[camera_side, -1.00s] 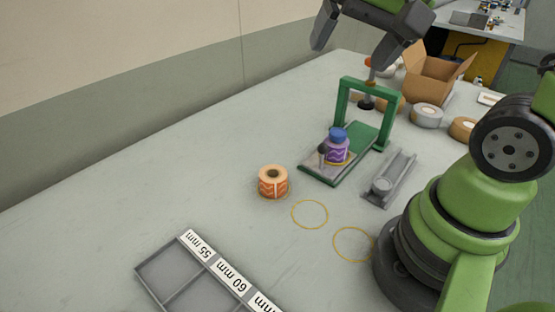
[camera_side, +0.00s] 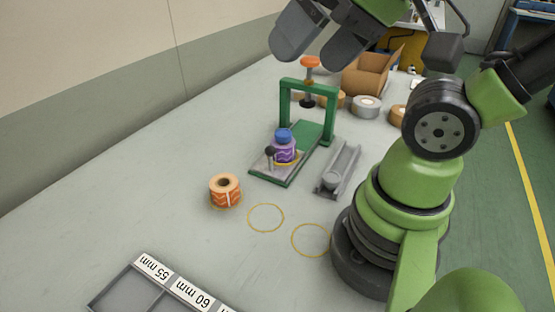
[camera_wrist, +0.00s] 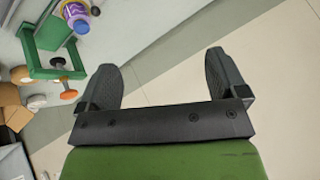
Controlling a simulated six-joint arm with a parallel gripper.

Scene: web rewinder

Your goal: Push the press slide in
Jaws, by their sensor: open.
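The press slide (camera_side: 261,174) is a grey plate with a dark upright knob (camera_side: 270,152) at the near end of the green press base (camera_side: 312,136). A purple bottle with a blue cap (camera_side: 284,148) stands on the slide, in front of the green press frame (camera_side: 331,113). The press plunger with its orange knob (camera_side: 310,62) is raised in the frame. My gripper (camera_side: 300,45) is high above the table, apart from the press. In the wrist view my gripper (camera_wrist: 165,75) is open and empty, and the press frame (camera_wrist: 50,72) shows at the upper left.
An orange patterned roll (camera_side: 225,190) stands on the table left of the press. A grey rail holder (camera_side: 337,170) lies right of it. Two yellow rings (camera_side: 265,217) lie in front. A labelled tray (camera_side: 150,285) is at the near edge. Rolls (camera_side: 366,106) and a cardboard box (camera_side: 372,75) stand behind.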

